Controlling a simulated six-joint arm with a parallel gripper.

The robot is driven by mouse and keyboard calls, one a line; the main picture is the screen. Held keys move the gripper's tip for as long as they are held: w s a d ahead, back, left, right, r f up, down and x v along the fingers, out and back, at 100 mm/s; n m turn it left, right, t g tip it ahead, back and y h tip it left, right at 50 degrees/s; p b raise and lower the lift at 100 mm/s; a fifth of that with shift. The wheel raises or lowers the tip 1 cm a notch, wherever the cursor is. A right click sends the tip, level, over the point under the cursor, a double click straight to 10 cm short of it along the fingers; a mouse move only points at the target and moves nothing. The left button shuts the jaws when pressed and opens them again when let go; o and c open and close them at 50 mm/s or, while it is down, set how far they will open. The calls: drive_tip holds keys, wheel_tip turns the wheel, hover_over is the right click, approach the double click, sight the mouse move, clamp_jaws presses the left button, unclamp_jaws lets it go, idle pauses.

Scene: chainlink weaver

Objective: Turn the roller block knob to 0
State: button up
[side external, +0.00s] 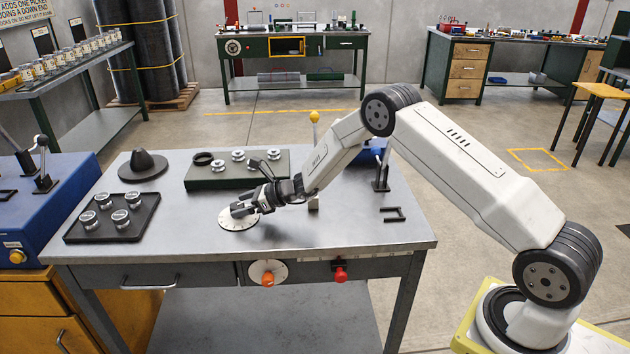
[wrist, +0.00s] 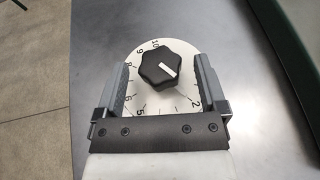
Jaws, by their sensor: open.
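A black lobed knob (wrist: 155,72) sits on a round white numbered dial (wrist: 150,102) on the tabletop in the wrist view. The 10 shows at the top and the 2 at lower right; no 0 is readable. My gripper (wrist: 161,66) is open, with one finger on each side of the knob and a gap on both sides. In the side view my gripper (side external: 245,207) is low over the dial (side external: 236,222) and partly hides the knob.
A dark tray (side external: 105,226) with several metal pieces lies left of the dial. A green block (side external: 206,180) with silver pieces lies behind it. An orange knob (side external: 268,280) and a red knob (side external: 340,275) are on the table's front. The tabletop right of the dial is mostly clear.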

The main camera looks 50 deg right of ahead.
drive_tip(key=shift+x, duration=0.95)
clamp_jaws()
